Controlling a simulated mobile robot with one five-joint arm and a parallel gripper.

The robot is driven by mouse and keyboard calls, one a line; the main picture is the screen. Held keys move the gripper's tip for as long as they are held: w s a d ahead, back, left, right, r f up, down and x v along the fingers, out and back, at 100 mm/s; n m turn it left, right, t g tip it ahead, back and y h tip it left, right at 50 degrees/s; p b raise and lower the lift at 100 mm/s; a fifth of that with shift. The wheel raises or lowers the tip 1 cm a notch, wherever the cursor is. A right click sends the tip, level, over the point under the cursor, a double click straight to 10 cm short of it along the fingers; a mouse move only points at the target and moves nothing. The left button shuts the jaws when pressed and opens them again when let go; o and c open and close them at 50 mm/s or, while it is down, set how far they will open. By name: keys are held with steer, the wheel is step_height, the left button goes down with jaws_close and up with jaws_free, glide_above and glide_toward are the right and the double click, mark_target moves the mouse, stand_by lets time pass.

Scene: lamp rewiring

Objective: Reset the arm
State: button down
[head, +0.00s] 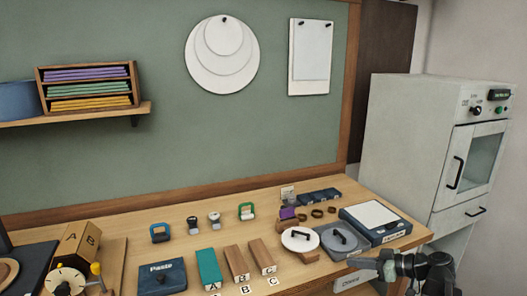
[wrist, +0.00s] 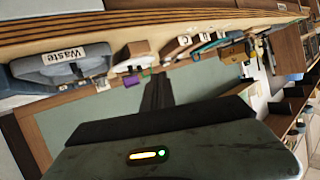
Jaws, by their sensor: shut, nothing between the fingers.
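My arm shows at the lower right of the head view, in front of the bench's right end. My gripper (head: 364,263) points left there, close to the bench's front edge, and looks small and partly cut off from clear view. In the wrist view my gripper (wrist: 157,88) is a dark narrow shape at the middle, with its fingers together and nothing held. The bench and its items appear upside down and tilted behind it.
The bench (head: 120,222) holds wooden blocks (head: 262,257), a blue Paste box (head: 162,278), a round white plate (head: 299,239) and a white-topped blue tray (head: 375,216). A grey cabinet (head: 410,125) stands at the right. A shelf (head: 70,115) hangs at the left.

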steer(key=s+a+f+g+h, duration=0.2)
steer(key=a+f+g, duration=0.15)
steer(key=a, duration=0.55)
steer(key=s+a+f+g+h, duration=0.1)
steer(key=a+f+g+h, duration=0.1)
steer(key=a+f, duration=0.5)
steer(key=s+a+f+g+h, duration=0.1)
steer(key=s+a+f+g, duration=0.15)
steer(key=a, duration=0.85)
steer(key=d+f+m+h, duration=0.1)
steer(key=d+m+h, duration=0.4)
steer(key=d+m, duration=0.3)
steer(key=shift+s+d+f+m+g, duration=0.15)
steer(key=shift+s+d+m+g, duration=0.15)
steer(key=shift+d+g, duration=0.1)
